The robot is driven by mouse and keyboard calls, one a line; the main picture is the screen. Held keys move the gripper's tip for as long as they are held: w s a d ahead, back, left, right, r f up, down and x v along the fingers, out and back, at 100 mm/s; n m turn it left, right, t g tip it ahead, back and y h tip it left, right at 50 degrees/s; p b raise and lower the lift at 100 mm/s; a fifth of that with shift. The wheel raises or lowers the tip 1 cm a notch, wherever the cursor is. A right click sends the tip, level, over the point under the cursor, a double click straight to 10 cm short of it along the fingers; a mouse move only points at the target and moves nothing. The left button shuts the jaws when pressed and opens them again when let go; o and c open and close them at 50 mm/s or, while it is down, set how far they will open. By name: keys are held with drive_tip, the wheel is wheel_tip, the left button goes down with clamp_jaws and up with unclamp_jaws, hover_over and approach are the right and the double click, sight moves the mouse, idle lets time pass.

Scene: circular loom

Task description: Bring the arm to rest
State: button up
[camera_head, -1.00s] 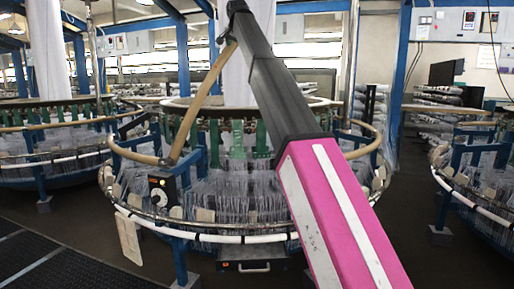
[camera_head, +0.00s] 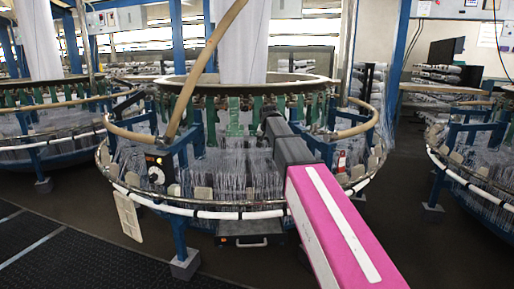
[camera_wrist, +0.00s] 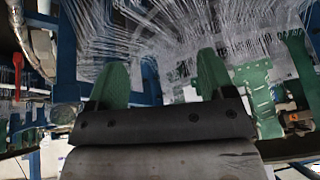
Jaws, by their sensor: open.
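My arm (camera_head: 340,235), pink with a white stripe and a dark grey far link, reaches from the bottom right over the front of the circular loom (camera_head: 235,212). Its far end lies low in front of the loom's green parts in the head view, and the fingers cannot be made out there. In the wrist view my gripper (camera_wrist: 160,82) shows two green fingers standing well apart. Nothing is between them. Beyond the fingers are the loom's thin white threads (camera_wrist: 215,25).
The loom's ring and a slanting tan bar (camera_head: 206,65) are close to my arm. A control box (camera_head: 158,168) with a dial is at the ring's left. More looms stand left and right (camera_head: 485,170). Dark floor (camera_head: 420,250) is free at the lower right.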

drive_tip(key=s+d+f+g, duration=0.1)
drive_tip(key=s+d+f, duration=0.2)
drive_tip(key=s+f, duration=0.3)
drive_tip(key=s+d+f+n+g, duration=0.1)
drive_tip(key=s+d+f, duration=0.25)
drive_tip(key=f, duration=0.45)
drive_tip(key=s+d+f+g, duration=0.1)
drive_tip(key=s+d+f, duration=0.1)
drive_tip(key=s+f, duration=0.4)
drive_tip(key=s+d+f+g, duration=0.1)
drive_tip(key=s+d+f, duration=0.1)
drive_tip(key=s+f, duration=0.5)
drive_tip(key=s+d+f+n+g, duration=0.1)
drive_tip(key=s+d+f, duration=0.2)
drive_tip(key=s+f, duration=0.4)
drive_tip(key=s, duration=0.4)
drive_tip(key=shift+d+f+n, duration=0.15)
drive_tip(key=shift+f+n, duration=0.15)
drive_tip(key=shift+f, duration=0.1)
